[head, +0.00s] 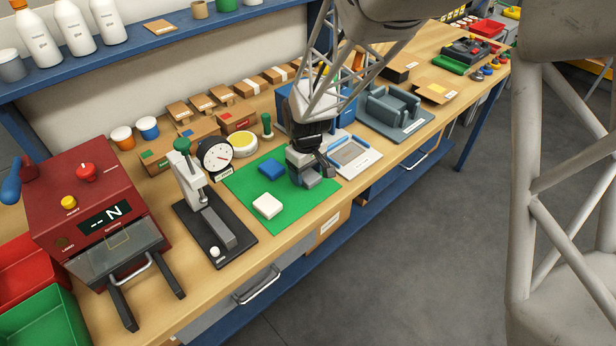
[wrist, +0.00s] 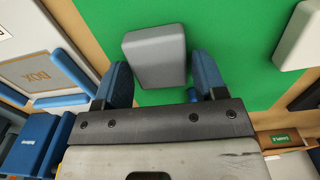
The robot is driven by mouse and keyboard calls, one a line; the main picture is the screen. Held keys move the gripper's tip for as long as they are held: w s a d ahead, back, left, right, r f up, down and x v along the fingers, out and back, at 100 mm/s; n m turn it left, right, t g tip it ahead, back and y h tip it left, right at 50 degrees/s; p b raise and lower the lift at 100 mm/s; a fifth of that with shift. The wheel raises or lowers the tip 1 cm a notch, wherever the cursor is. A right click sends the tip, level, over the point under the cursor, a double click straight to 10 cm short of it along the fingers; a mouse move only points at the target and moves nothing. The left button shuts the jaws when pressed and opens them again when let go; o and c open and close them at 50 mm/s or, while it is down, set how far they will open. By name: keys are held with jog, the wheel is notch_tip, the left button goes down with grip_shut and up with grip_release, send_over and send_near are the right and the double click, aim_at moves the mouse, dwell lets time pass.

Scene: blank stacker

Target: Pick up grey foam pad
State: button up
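The grey foam pad (wrist: 155,52) lies on the green mat (wrist: 232,62) in the wrist view. My gripper (wrist: 162,70) is open, with one blue finger on either side of the near part of the pad. Small gaps show between the pad and both fingers. In the head view my gripper (head: 308,172) is low over the right part of the green mat (head: 240,182). The grey pad (head: 312,183) shows in part beneath it, and the rest is hidden by the gripper.
A blue pad (head: 271,169) and a white pad (head: 267,206) lie on the mat, left of my gripper. A dial gauge stand (head: 210,210) is farther left. A white tray marked BOX (head: 352,155) is close on the right.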

aim_at(307, 175)
jog(key=c, duration=0.6)
jog(key=shift+r, duration=0.15)
jog(key=shift+r, duration=0.9)
jog(key=shift+s+d+r, duration=0.1)
jog(key=shift+s+r, duration=0.25)
jog(key=shift+r, duration=0.45)
jog(key=s+d+r, duration=0.1)
jog(key=s+d, duration=0.4)
jog(key=s, duration=0.9)
jog(key=shift+s+d+r, duration=0.15)
jog(key=shift+d, duration=0.05)
